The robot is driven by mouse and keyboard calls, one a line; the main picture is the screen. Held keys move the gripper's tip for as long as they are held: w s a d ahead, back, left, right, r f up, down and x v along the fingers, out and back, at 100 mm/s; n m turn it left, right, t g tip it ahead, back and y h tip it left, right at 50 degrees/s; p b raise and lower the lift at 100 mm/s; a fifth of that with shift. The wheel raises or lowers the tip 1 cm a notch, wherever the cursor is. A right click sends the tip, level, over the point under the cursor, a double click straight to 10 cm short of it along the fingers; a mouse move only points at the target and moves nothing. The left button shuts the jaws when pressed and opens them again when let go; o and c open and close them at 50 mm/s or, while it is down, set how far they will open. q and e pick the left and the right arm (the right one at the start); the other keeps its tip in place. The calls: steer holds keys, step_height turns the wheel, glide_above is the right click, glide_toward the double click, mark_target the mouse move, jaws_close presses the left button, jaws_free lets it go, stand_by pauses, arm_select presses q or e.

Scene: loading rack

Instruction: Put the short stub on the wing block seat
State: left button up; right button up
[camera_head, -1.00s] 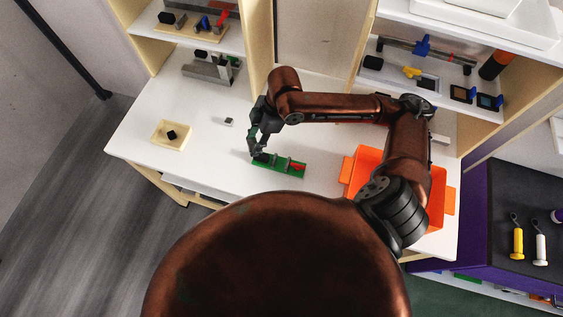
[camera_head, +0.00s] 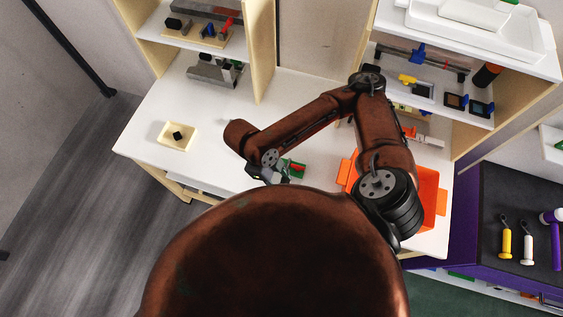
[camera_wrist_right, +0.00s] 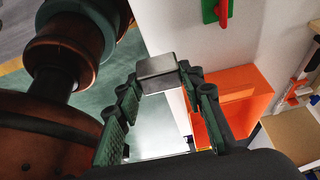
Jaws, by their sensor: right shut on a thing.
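My right gripper (camera_wrist_right: 155,85) is shut on a short grey metal block, which I take to be the short stub (camera_wrist_right: 158,70). The stub sits crosswise between the fingertips. In the head view my right gripper (camera_head: 268,176) is beside the green fixture (camera_head: 292,170) with a red part on it, near the table's front edge; the stub is hard to make out there. The green fixture also shows at the top of the right wrist view (camera_wrist_right: 212,10), apart from the stub. I cannot tell which part is the wing block seat. My left gripper is not in view.
An orange bin (camera_head: 432,190) is at the right, partly behind my arm. Shelves with parts stand at the back. The table's left part is mostly clear.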

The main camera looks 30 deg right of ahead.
mark_target(282, 178)
steer(key=shift+w+d+f+b, duration=0.3)
steer(key=shift+w+f+b, duration=0.25)
steer(key=shift+b, duration=0.8)
steer(key=shift+w+d+f+b, duration=0.25)
steer(key=shift+w+f+b, duration=0.2)
steer(key=shift+b, duration=0.85)
steer(key=w+d+f, duration=0.1)
steer(key=w+f, duration=0.1)
steer(key=w, duration=0.1)
steer(key=w+d+f, duration=0.2)
steer(key=w, duration=0.1)
steer(key=w+d+f, duration=0.1)
steer(key=w+f, duration=0.1)
steer(key=w, duration=0.1)
steer(key=shift+w+d+f, duration=0.1)
steer(key=shift+d+f, duration=0.25)
steer(key=shift+d, duration=0.05)
steer(key=shift+w+d+f, duration=0.25)
steer(key=shift+w+f, duration=0.1)
steer(key=shift+f, duration=0.1)
steer(key=shift+w+d+f, duration=0.1)
steer(key=shift+w+f, duration=0.05)
steer(key=shift+f, duration=1.6)
steer(key=o, duration=1.3)
